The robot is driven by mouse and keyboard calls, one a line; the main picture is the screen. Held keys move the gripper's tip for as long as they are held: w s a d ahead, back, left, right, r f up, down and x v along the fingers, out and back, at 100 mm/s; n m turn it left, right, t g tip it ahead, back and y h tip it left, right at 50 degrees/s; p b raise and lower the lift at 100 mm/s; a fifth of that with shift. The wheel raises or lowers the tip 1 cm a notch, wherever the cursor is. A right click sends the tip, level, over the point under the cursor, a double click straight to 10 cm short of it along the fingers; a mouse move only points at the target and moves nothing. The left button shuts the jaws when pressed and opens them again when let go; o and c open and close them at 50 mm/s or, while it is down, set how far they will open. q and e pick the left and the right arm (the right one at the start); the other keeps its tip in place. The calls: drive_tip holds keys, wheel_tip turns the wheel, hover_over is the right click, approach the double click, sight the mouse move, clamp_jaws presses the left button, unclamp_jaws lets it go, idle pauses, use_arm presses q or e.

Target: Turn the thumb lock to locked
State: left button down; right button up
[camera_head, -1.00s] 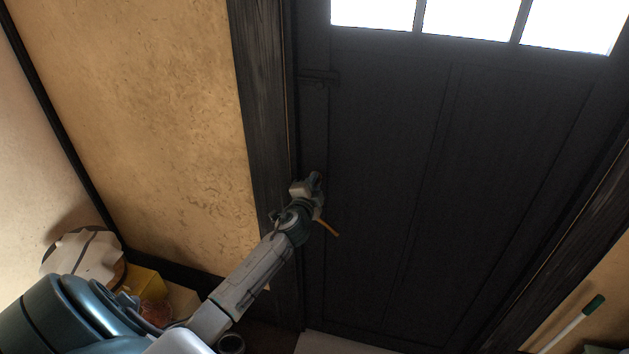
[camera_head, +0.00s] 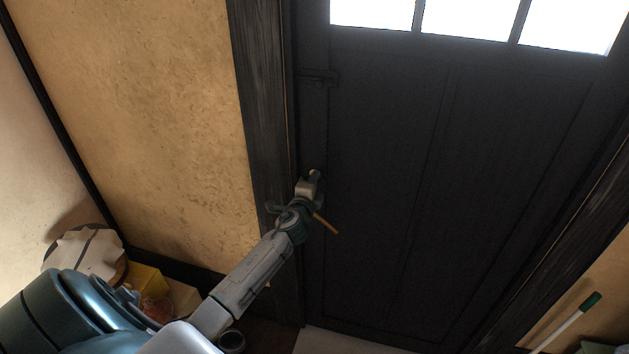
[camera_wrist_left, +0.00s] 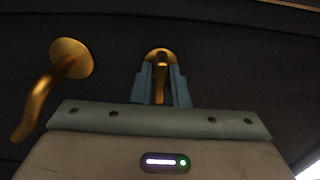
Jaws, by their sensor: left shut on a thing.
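The thumb lock (camera_wrist_left: 160,68) is a small brass turn piece on a round brass plate on the dark door. In the wrist view my left gripper (camera_wrist_left: 161,88) has one finger on each side of the turn piece and is shut on it. The turn piece stands nearly upright in that view. In the head view my left gripper (camera_head: 314,178) is at the door's left edge, and only a bit of brass shows at its tip. The brass lever handle (camera_head: 326,223) is just below the gripper; it also shows left in the wrist view (camera_wrist_left: 68,62). My right gripper is not in view.
The dark door (camera_head: 400,180) fills the middle, with bright panes on top. A dark post (camera_head: 262,100) and clay wall (camera_head: 160,110) are on its left. A latch (camera_head: 318,77) is higher on the door. A yellow box (camera_head: 147,282) sits low left; a green-tipped stick (camera_head: 575,322) leans lower right.

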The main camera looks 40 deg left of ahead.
use_arm(q)
drive_tip(key=shift+r, duration=0.2)
drive_tip(key=c, duration=1.6)
unclamp_jaws()
drive_tip(key=shift+o, duration=0.4)
drive_tip(key=shift+a, duration=0.1)
drive_tip(key=shift+f, duration=0.1)
drive_tip(key=shift+s, duration=0.1)
drive_tip(key=shift+s+f, duration=0.1)
drive_tip(key=shift+s, duration=0.15)
drive_tip(key=b+v, duration=0.3)
drive_tip(key=v, duration=0.7)
